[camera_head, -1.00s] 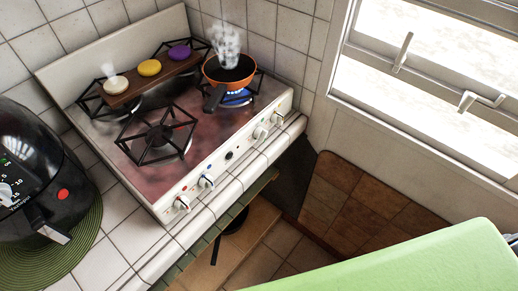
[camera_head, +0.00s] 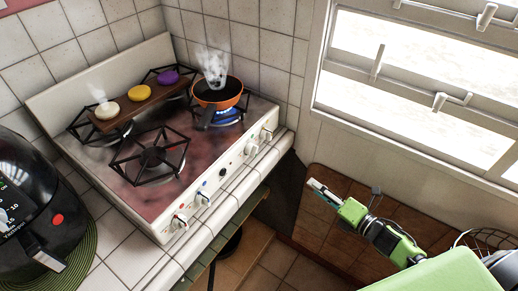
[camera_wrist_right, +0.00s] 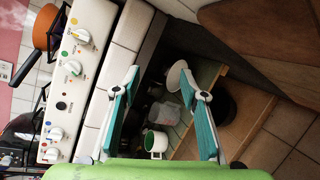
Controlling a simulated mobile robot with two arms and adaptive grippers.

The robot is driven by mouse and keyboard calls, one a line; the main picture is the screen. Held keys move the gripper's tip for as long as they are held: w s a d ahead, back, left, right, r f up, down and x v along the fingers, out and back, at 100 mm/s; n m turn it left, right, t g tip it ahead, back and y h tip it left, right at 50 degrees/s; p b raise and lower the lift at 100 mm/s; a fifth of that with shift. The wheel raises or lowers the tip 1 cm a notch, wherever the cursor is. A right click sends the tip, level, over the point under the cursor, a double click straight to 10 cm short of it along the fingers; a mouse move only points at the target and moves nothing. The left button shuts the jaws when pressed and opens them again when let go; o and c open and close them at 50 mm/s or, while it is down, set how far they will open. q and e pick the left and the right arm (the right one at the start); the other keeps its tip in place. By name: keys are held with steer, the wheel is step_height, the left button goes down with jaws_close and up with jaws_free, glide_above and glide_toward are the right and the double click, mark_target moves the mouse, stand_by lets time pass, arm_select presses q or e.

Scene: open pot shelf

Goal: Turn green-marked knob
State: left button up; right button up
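The stove front panel (camera_head: 236,160) carries several white knobs and a black button. In the right wrist view, a small green dot sits beside the second knob from the top (camera_wrist_right: 72,68); the top knob (camera_wrist_right: 80,35) has a yellow dot near it. The lower two knobs have blue and red marks. In the head view, colours near the far knobs (camera_head: 251,148) are too small to tell. My right gripper (camera_head: 313,186) is open and empty, to the right of the panel and apart from it; its spread fingers show in the wrist view (camera_wrist_right: 160,78). My left gripper is not in view.
A wooden board (camera_head: 126,118) holds three coloured round items. A black air fryer (camera_head: 40,215) stands left. Below the counter, a shelf holds a white mug (camera_wrist_right: 155,141). The window (camera_head: 420,80) is right.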

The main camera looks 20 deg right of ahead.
steer(key=a+r+n+y, duration=0.6)
steer(key=a+r+n, duration=0.2)
steer(key=r+n, duration=0.45)
steer(key=m+p, duration=0.2)
steer(key=p, duration=0.2)
glide_toward(252, 144)
steer(key=shift+g, duration=0.3)
steer(key=x, duration=0.6)
steer(key=shift+w+a+r, duration=0.15)
steer(key=shift+w+r, duration=0.05)
steer(key=shift+w, duration=0.2)
steer(key=shift+w+a+f, duration=0.1)
steer(key=shift+w+a, duration=0.15)
steer(key=shift+a, duration=0.05)
steer(key=c, duration=1.1)
